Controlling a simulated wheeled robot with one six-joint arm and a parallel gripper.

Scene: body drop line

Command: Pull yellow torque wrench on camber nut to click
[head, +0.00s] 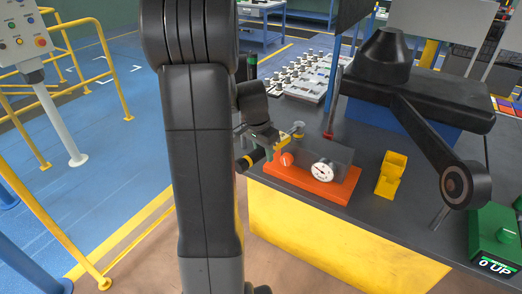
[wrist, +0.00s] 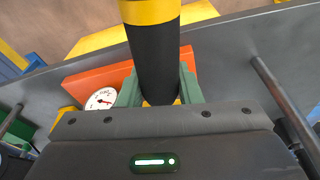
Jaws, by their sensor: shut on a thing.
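The torque wrench shows in the wrist view as a thick black handle (wrist: 155,55) with a yellow band, running up out of the frame. My gripper (wrist: 158,92) is shut on this handle with its green jaws on either side. In the head view my gripper (head: 262,143) is at the left end of an orange fixture (head: 315,187), and the wrench handle (head: 250,160) sticks out to its lower left. The fixture carries a white dial gauge (head: 323,171), which also shows in the wrist view (wrist: 101,99). I cannot make out the camber nut or the wrench's seating on it.
The dark bench (head: 350,200) has a yellow block (head: 391,174) right of the fixture and a green box (head: 497,240) marked "0 UP". A dark jointed device (head: 420,95) stands behind. A tray of small parts (head: 303,75) lies at the back. Yellow railings (head: 110,70) stand left.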

